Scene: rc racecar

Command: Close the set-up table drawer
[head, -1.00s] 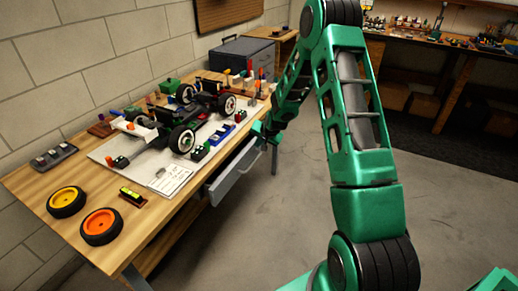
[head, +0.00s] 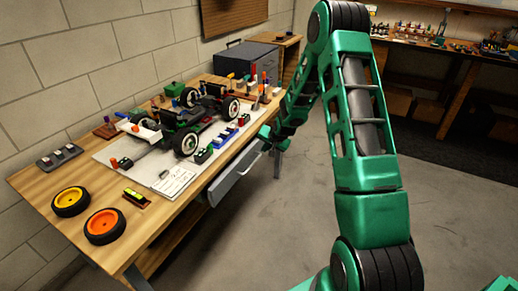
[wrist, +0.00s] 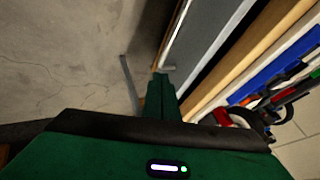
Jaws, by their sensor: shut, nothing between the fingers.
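The set-up table (head: 150,232) has a grey drawer (head: 236,176) under its right long edge. The drawer stands partly pulled out, its front clear of the table edge. My gripper (head: 268,138) is at the far end of the drawer front. In the wrist view its shut fingers (wrist: 160,92) are empty and close to the drawer's handle end (wrist: 168,69). I cannot tell whether they touch it.
An RC car (head: 190,125) on a white mat, two orange and yellow wheels (head: 104,226), and small parts lie on the tabletop. A grey toolbox (head: 247,62) stands at the back. The floor (head: 270,235) right of the table is clear.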

